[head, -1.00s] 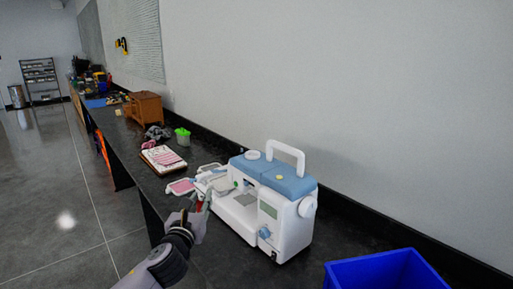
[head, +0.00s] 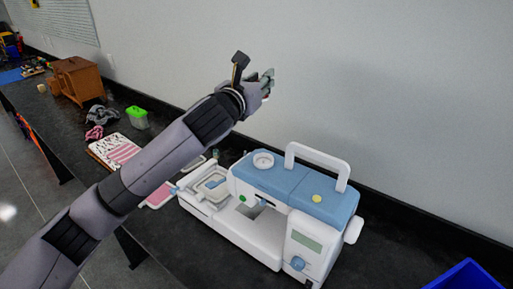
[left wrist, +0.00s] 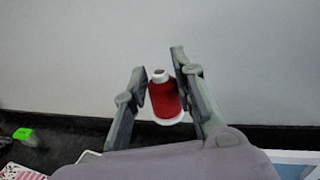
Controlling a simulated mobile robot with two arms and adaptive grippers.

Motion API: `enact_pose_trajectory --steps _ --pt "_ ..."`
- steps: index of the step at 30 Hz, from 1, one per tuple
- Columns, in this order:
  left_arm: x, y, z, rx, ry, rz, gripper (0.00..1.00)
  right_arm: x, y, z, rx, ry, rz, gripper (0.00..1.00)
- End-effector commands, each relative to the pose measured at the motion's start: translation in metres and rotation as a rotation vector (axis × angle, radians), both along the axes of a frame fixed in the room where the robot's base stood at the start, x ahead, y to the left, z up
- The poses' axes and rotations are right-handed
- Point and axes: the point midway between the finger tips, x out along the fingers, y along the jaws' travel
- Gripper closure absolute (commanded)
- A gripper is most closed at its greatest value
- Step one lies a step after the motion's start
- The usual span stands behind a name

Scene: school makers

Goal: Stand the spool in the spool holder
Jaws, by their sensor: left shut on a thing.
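A red spool (left wrist: 165,98) with white ends is between the two fingers of my left gripper (left wrist: 160,90) in the left wrist view, upright with a slight tilt. In the head view my left gripper (head: 266,84) is raised above the back of the white and blue sewing machine (head: 262,236), clear of it; the spool is mostly hidden there. A round white fitting (head: 263,160) sits on the machine's blue top; I cannot tell whether it is the spool holder. My right gripper is not in view.
A blue bin (head: 465,276) stands at the lower right. Left of the machine lie pink-striped fabric (head: 122,150), a green-lidded container (head: 136,118) and a wooden cabinet (head: 78,80). The wall runs behind the black counter.

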Motion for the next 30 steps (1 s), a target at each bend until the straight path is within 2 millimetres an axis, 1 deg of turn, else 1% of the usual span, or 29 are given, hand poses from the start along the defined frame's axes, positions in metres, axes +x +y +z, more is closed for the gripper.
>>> enact_pose_trajectory --steps 2,5,12,18,22,26,30 --pt "-0.001 -0.004 -0.001 -0.001 0.003 -0.007 0.96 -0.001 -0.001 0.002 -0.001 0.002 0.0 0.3" --pt "-0.001 -0.004 -0.017 -0.001 0.009 -0.009 0.96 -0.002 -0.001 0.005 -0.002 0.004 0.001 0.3" --pt "-0.002 -0.004 -0.081 -0.002 0.011 -0.007 0.96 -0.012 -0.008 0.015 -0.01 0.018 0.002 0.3" --pt "-0.002 -0.004 -0.132 -0.003 0.009 -0.006 0.96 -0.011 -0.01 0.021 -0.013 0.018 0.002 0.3" --pt "-0.002 -0.005 -0.151 -0.002 0.005 -0.007 0.96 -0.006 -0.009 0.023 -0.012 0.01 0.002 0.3" --pt "-0.002 -0.004 -0.16 -0.001 0.002 -0.006 0.96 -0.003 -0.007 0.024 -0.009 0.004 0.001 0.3" --pt "-0.002 -0.004 -0.18 -0.002 0.007 -0.006 0.96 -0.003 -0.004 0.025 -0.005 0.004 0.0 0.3"
